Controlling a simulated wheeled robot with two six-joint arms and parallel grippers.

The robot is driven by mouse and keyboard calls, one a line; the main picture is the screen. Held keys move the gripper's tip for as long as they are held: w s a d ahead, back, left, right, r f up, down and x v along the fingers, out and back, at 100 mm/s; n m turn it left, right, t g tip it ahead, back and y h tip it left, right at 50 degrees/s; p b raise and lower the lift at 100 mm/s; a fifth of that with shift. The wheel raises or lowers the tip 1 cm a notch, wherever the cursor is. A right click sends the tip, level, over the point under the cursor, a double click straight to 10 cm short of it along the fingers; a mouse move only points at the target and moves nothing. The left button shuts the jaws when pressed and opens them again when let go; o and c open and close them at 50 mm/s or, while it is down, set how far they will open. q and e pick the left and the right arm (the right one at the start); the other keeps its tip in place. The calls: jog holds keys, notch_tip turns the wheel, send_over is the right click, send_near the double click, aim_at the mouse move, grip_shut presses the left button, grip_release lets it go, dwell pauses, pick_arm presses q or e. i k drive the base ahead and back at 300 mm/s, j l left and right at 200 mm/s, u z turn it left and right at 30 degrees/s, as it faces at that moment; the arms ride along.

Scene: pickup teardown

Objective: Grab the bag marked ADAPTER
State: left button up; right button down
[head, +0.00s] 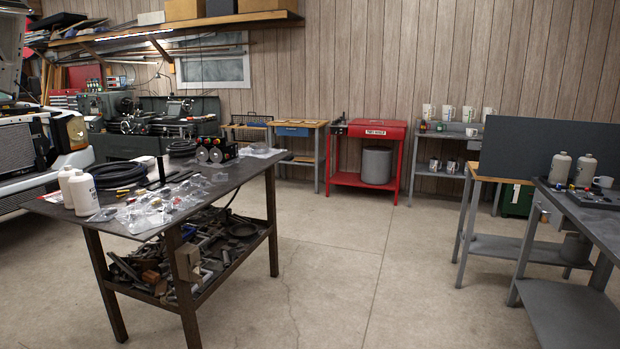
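Several clear plastic bags (155,208) lie spread on the dark worktable (240,176) at the left. They overlap and catch the light, and small parts seem to be inside some. Any markings on them are too small to read, so I cannot tell which bag is marked ADAPTER. Another clear bag (262,152) lies at the table's far end. Neither of my grippers is in view.
White bottles (82,192), a black hose coil (118,173) and a black device (215,150) share the worktable. Its lower shelf holds scrap metal (200,255). A truck front (30,150) stands left. Open concrete floor (350,270) lies between this table and the right-hand benches (590,220).

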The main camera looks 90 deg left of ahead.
aim_at(154, 203)
jog(key=u, duration=0.45)
jog(key=j+u, duration=0.1)
jog(key=u, duration=0.85)
jog(key=j+u, duration=0.1)
jog(key=u, duration=0.35)
jog(key=i+j+u, duration=0.2)
jog(key=u, duration=0.25)
jog(key=i+j+u, duration=0.1)
jog(key=i+u, duration=0.15)
jog(key=u, duration=0.25)
jog(key=i+u, duration=0.25)
jog(key=u, duration=0.2)
jog(key=i+u, duration=0.25)
jog(key=u, duration=0.25)
jog(key=i+l+u, duration=0.5)
jog(key=i+l, duration=0.2)
jog(key=i+l+u, duration=0.45)
jog(key=i+l, duration=0.35)
jog(key=l, duration=0.2)
jog(key=i+l, duration=0.45)
jog(key=l, duration=0.25)
jog(key=i+l, duration=0.25)
jog(key=l, duration=0.1)
